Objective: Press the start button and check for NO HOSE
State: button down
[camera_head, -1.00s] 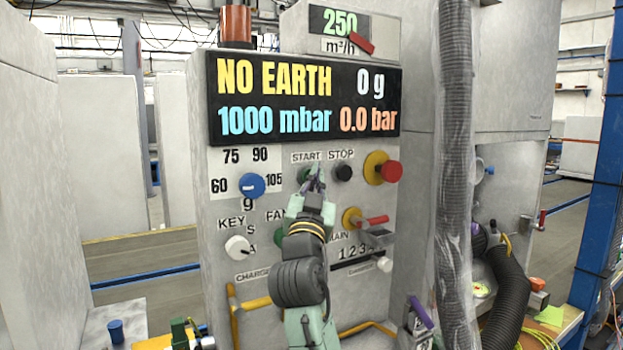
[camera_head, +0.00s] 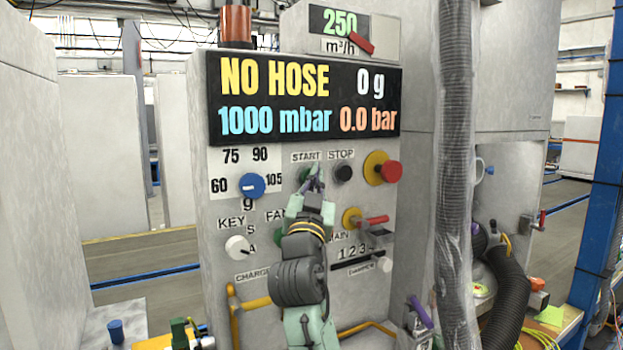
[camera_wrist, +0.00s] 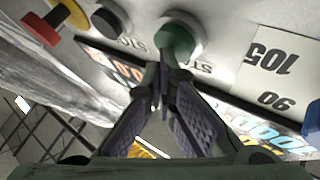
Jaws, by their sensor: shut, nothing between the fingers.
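The charging station's display (camera_head: 300,98) reads NO HOSE in yellow, with 0 g, 1000 mbar and 0.0 bar. The green start button (camera_head: 304,174) sits under the START label and is partly hidden by my gripper (camera_head: 318,172). In the wrist view the green start button (camera_wrist: 178,38) shows just beyond the fingertips of my gripper (camera_wrist: 163,72). The fingers are shut with nothing between them. The tips are at or very close to the button; I cannot tell whether they touch it. The black stop button (camera_head: 343,172) is just to the right.
A red emergency knob (camera_head: 390,171) sits right of the stop button, and a blue dial (camera_head: 252,186) to the left. A red-handled switch (camera_head: 372,220) is below. A grey hose (camera_head: 455,150) hangs vertically right of the panel.

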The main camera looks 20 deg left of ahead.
jog(key=shift+s+d, duration=0.4)
jog(key=shift+d, duration=0.1)
jog(key=shift+s+d, duration=0.8)
jog(key=shift+d, duration=0.2)
jog(key=shift+s+d, duration=0.75)
jog(key=shift+d, duration=0.25)
